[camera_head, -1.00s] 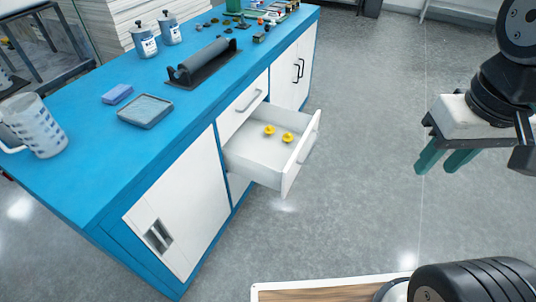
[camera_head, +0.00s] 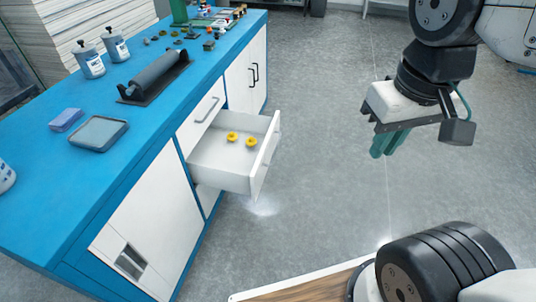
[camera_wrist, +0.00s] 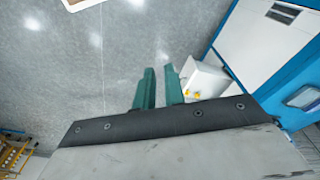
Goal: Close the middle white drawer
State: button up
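The middle white drawer (camera_head: 221,176) is pulled out from the blue-topped cabinet, below a closed upper drawer (camera_head: 201,117). Two small yellow pieces (camera_head: 232,137) lie inside it. The drawer's handle shows only partly on the far side of its front panel. My gripper (camera_head: 387,143) is in the air to the right of the drawer, well apart from it. Its green fingers point down and hold nothing. In the wrist view the two fingers (camera_wrist: 160,88) stand with a narrow gap between them, and part of the open drawer (camera_wrist: 206,78) shows to their right.
The blue worktop (camera_head: 50,200) carries a roller in a holder (camera_head: 157,76), a grey tray (camera_head: 98,133), a blue block (camera_head: 66,120) and two bottles (camera_head: 90,60). Grey floor (camera_head: 320,190) lies clear between drawer and gripper.

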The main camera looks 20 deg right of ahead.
jog(key=shift+w+d+f, duration=0.1)
jog(key=shift+w+f, duration=0.05)
jog(key=shift+f, duration=0.25)
grip_shut()
jog(key=m+t+y, duration=0.3)
jog(key=m+y, duration=0.5)
jog(key=m, duration=1.6)
send_near(257, 171)
jog(key=x, duration=0.5)
jog(key=shift+f, duration=0.45)
jog(key=shift+w+a, duration=0.15)
jog(key=shift+a, duration=0.05)
